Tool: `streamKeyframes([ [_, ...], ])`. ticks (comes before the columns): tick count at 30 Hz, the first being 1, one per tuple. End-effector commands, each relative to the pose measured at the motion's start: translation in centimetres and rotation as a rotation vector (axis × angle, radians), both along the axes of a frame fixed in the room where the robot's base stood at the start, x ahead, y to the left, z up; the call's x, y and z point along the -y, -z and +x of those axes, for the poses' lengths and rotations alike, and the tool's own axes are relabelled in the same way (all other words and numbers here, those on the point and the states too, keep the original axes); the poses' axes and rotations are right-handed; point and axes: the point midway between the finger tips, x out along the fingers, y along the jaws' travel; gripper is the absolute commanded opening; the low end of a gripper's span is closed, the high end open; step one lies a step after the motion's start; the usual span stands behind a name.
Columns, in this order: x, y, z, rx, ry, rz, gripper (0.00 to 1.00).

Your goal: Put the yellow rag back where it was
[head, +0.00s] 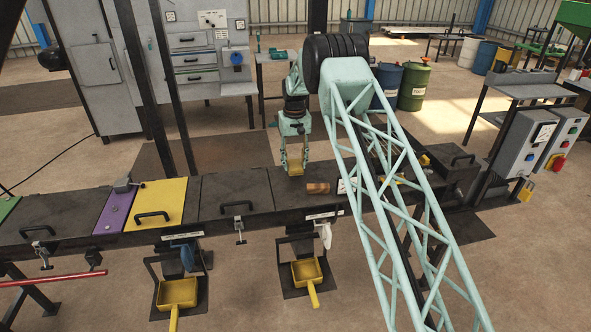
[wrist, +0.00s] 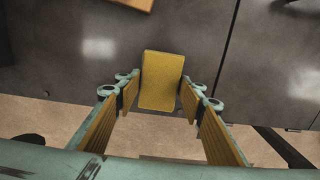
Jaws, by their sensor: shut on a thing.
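The yellow rag (head: 296,169) is a small yellow pad between the fingers of my gripper (head: 294,160). My gripper is shut on it and holds it over the back part of the dark bench top (head: 235,190). In the wrist view the rag (wrist: 160,80) is a rounded rectangle between the fingertips of my gripper (wrist: 160,95), with dark bench panels and a seam beyond it. I cannot tell how high it hangs above the bench.
A small brown block (head: 318,188) lies just right of the rag. A yellow panel (head: 155,200) and a purple panel (head: 117,208) lie to the left. Black handles and clamps line the bench. Yellow scoop-like pans (head: 307,272) stand below the front edge.

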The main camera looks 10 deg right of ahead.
Motion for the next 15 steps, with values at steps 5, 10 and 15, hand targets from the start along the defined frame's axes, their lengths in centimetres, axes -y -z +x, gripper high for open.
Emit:
streamKeyframes([
  [5,-0.01,-0.03,0.02,0.0,0.0,0.0,0.25],
  [10,0.12,-0.02,0.12,0.001,0.0,0.0,0.25],
  [15,0.51,0.66,0.42,-0.001,0.0,0.0,0.25],
])
